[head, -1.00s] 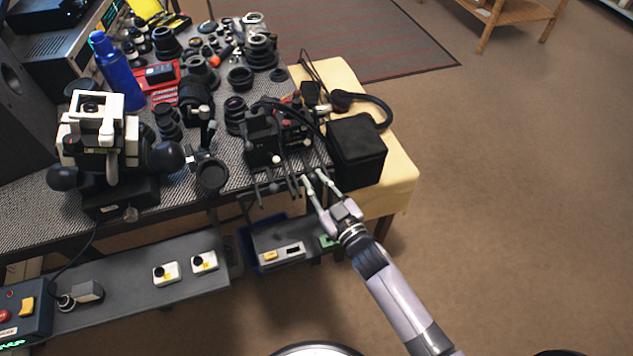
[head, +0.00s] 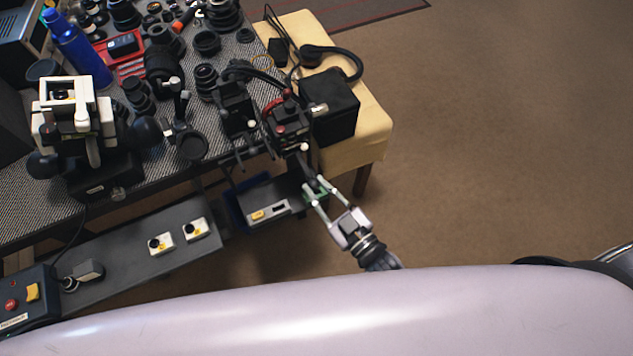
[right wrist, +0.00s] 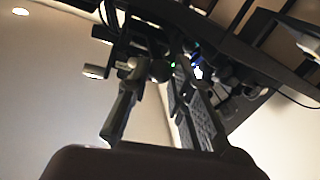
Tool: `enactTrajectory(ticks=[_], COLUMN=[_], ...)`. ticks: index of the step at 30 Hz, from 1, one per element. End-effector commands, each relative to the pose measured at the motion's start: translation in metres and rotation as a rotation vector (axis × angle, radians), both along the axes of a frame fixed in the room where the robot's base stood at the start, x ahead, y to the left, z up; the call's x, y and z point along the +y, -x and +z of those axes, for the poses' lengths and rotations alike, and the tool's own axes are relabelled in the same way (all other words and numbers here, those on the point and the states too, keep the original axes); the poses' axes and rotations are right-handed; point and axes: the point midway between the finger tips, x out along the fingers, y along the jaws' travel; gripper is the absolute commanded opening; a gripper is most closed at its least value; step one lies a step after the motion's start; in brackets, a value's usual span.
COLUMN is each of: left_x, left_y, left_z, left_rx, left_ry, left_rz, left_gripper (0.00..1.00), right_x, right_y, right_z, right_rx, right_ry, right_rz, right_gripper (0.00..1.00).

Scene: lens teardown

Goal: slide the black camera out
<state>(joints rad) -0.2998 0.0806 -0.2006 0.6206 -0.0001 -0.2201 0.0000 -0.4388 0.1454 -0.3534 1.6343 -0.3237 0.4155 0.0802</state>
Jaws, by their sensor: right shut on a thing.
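A black device with red parts on top (head: 289,128), which I take to be the black camera, stands at the table's front edge. A dark rod-like part of it extends forward over the edge. My right gripper (head: 311,185) is in front of the edge, its two pale fingers shut on that dark part. In the right wrist view the fingers (right wrist: 160,105) show dark, with black parts between and beyond them; the exact grip is hard to make out. My left gripper is not in view.
Another black device (head: 236,106) stands close on the left, and a black box (head: 336,104) is at the right on the yellow surface (head: 370,140). A lower shelf (head: 125,268) with small switch boxes runs below the table edge. The floor at the right is clear.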

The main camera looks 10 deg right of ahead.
Motion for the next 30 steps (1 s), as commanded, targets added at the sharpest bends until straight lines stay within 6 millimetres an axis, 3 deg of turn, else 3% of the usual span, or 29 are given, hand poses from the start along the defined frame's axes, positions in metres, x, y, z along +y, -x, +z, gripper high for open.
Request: enactTrajectory(ticks=[2, 3, 6, 17, 30], left_x=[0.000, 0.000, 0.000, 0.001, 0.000], left_y=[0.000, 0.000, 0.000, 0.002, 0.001], left_z=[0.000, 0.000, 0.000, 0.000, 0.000], left_rx=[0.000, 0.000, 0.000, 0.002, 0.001], left_ry=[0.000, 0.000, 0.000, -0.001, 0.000], left_rz=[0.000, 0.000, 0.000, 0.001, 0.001], left_gripper=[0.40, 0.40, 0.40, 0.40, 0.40], right_x=[0.000, 0.000, 0.000, -0.002, -0.043], right_y=[0.004, 0.004, 0.003, 0.007, 0.080], right_z=[-0.004, -0.004, -0.003, -0.002, -0.002], right_rx=[0.007, 0.007, 0.007, 0.005, 0.007], right_ry=[0.003, 0.003, 0.003, 0.002, 0.002], right_rz=[0.003, 0.004, 0.003, 0.002, 0.002], right_gripper=[0.00, 0.23, 0.29, 0.29, 0.29])
